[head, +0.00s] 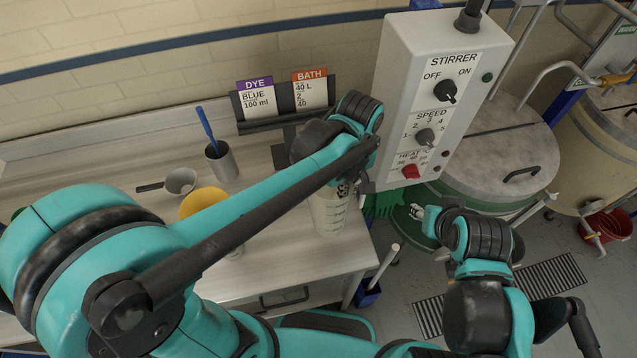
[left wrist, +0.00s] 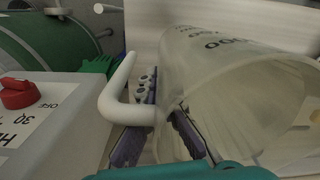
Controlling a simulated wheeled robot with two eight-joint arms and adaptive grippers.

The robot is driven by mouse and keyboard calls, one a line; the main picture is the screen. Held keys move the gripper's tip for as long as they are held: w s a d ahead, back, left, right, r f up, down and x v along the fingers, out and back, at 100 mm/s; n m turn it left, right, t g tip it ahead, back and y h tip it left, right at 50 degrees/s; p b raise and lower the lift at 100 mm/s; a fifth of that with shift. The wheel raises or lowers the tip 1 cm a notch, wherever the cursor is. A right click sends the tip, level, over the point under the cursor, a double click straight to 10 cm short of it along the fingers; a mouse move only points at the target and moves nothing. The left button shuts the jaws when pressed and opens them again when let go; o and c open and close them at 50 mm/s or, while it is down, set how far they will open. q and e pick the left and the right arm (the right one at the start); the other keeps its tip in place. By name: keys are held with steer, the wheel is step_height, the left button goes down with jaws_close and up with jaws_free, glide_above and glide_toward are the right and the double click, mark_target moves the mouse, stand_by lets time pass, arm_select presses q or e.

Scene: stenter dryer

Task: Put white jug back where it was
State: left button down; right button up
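The white jug (head: 329,212) is translucent with dark graduation marks and appears to stand upright at the right end of the worktop. My left gripper (head: 352,182) is above and beside it, and the arm hides the jug's upper part. In the left wrist view the jug (left wrist: 215,85) fills the right side, with its white hooked handle (left wrist: 117,100) to the left. My left gripper (left wrist: 158,130) has its fingers apart around the handle's end near the jug wall, with no clear grip. My right gripper (head: 417,212) is over the floor by the green drum; its fingers are too small to judge.
The stirrer control box (head: 432,100) stands just right of the jug, its red knob (left wrist: 18,93) close by. A card stand (head: 285,108), a metal cup with a blue rod (head: 222,160), a small pan (head: 181,181) and a yellow-topped container (head: 203,202) are on the worktop (head: 285,262).

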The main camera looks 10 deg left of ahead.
arm_select(q)
steer(key=w+a+f+b, duration=0.2)
steer(key=w+a+f, duration=0.4)
steer(key=w+f, duration=0.4)
steer(key=shift+f, duration=0.45)
steer(key=shift+f+b, duration=0.1)
steer(key=shift+b, duration=0.2)
steer(key=shift+f, duration=0.15)
steer(key=c, duration=1.7)
jaws_free()
steer(key=shift+w, duration=0.1)
